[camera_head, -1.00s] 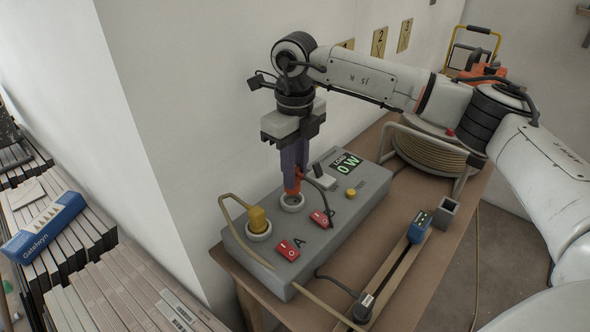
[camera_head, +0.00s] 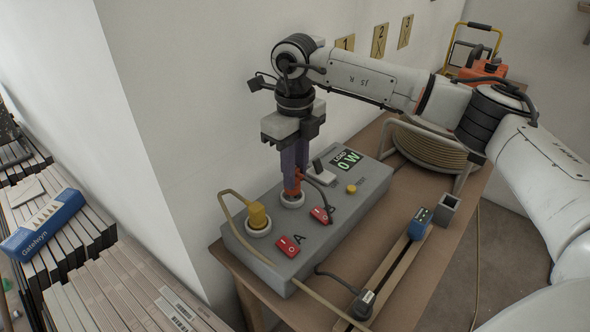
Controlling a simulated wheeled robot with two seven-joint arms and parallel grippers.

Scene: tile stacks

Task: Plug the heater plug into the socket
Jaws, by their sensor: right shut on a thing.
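My right gripper (camera_head: 295,166) points down over the grey socket box and is shut on an orange-red plug (camera_head: 296,188). The plug is upright at the round white-rimmed socket (camera_head: 292,203) labelled B, with its lower end at or in the opening; how deep it sits is hidden. A dark cable runs from the plug to the right. A yellow plug (camera_head: 258,216) stands in the other socket, labelled A, with a yellow cable. The grey box (camera_head: 345,208) has a "LOAD" display (camera_head: 346,160) reading 0 W. My left gripper is not in view.
Two red rocker switches, A (camera_head: 288,246) and B (camera_head: 320,215), and a yellow button (camera_head: 351,188) sit on the box. A cable reel (camera_head: 430,150) stands behind. A blue-ended bar (camera_head: 418,223) lies to the right. Stacked tiles (camera_head: 110,290) are at left.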

